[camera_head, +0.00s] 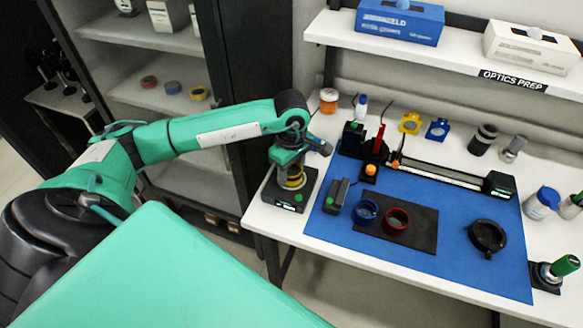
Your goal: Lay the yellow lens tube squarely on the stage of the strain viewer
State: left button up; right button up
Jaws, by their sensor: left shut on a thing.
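The yellow lens tube (294,181) shows as a small yellow band low in the strain viewer, at the left end of the white bench. The strain viewer (282,203) has a dark base with a small green mark on its front. My left gripper (293,169) reaches down at the viewer from above and is shut on the yellow tube. The gripper and wrist hide much of the tube and the viewer's upper part. I cannot tell whether the tube touches the stage or lies square on it. My right gripper is not in view.
A blue mat (445,267) covers much of the bench. On it, a dark pad (422,238) bears a blue ring (366,211) and a red ring (396,221). A black rail (440,172) runs behind. A grey block (337,195) stands close right of the viewer. A shelf overhangs the back.

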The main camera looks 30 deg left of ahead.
aim_at(292, 172)
pick_arm(q)
jog(key=shift+f, duration=0.15)
jog(key=o, duration=1)
jog(key=shift+r, duration=0.25)
jog(key=shift+r+b, duration=1.25)
jog(key=shift+r, duration=4.7)
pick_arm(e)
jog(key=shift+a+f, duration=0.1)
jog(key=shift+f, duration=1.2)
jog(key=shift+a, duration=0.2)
